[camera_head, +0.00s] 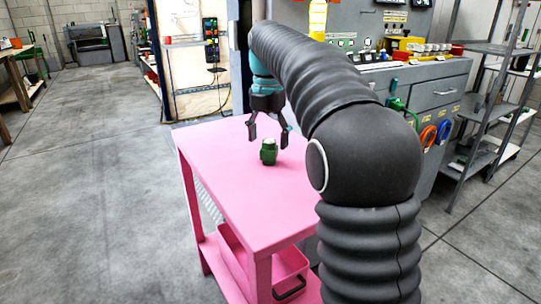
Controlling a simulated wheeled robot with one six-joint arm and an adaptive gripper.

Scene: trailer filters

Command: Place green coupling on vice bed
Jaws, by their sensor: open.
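The green coupling (268,152) stands on the top of a pink cart (237,208), near its far part. My gripper (268,140) points down over the cart with its two fingers apart. The coupling shows just below and between the fingertips. Whether the fingers are level with it or in front of it I cannot tell. Nothing is held. I cannot make out a vice bed in this view; my arm hides part of the scene on the right.
A grey workbench (440,90) with several parts stands behind my arm. A metal shelf rack (490,110) is at the right. A pink bin (232,262) sits on the cart's lower shelf. The concrete floor at the left is clear.

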